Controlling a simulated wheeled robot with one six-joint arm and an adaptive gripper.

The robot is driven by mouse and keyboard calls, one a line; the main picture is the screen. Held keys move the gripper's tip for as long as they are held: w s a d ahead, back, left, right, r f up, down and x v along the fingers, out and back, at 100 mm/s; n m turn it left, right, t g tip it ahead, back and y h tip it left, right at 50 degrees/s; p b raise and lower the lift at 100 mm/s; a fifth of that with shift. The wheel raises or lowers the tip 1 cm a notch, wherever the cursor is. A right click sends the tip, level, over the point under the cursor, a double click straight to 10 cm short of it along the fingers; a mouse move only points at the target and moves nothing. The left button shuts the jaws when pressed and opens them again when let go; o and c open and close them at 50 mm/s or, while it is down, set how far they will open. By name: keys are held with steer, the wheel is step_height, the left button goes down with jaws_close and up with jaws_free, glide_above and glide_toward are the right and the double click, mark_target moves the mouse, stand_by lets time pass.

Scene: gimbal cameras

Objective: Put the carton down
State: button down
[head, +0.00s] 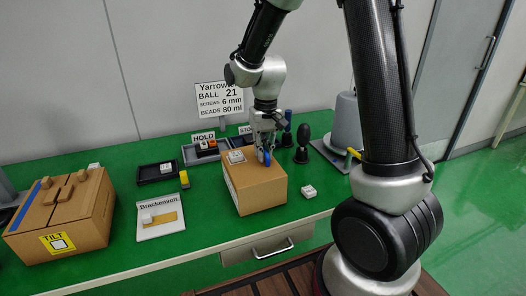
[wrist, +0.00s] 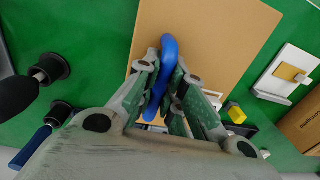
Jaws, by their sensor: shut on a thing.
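A tan carton (head: 262,195) is near the front edge of the green table, with a blue handle (head: 266,158) on its top. My gripper (head: 264,149) is above it, shut on the blue handle. In the wrist view the gripper (wrist: 160,95) has the blue handle (wrist: 168,55) between its fingers, with the carton's tan top (wrist: 220,50) below. The carton looks upright. I cannot tell whether its underside touches the table.
Another carton marked TILT (head: 62,215) stands at the left. A Brackenvoll board (head: 160,230) lies between the cartons. A small white block (head: 308,192) is close on the right. Trays (head: 157,172) and dark knobbed tools (head: 302,145) stand behind. Green table (head: 205,228) is bare left of the carton.

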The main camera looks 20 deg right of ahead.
steer(key=c, duration=1.5)
jaws_free()
step_height(320, 180, up, 12)
steer(key=s+d+r, duration=0.2)
steer(key=s, duration=0.2)
steer(key=s+d+r+t, duration=0.1)
steer(key=s+d+r, duration=0.1)
steer(key=s, duration=0.2)
steer(key=s+d+r+t, duration=0.1)
steer(key=s+d+r, duration=0.1)
steer(key=s+d, duration=0.1)
steer(key=shift+s+d+r, duration=0.1)
steer(key=shift+s, duration=0.45)
steer(key=shift+o, duration=0.3)
steer(key=s+d+t, duration=0.2)
steer(key=s+d, duration=0.1)
steer(key=s, duration=0.6)
steer(key=shift+f+h, duration=0.25)
steer(key=shift+h, duration=0.05)
steer(key=shift+s+d+f, duration=0.1)
steer(key=shift+s+d, duration=0.05)
steer(key=shift+s, duration=0.3)
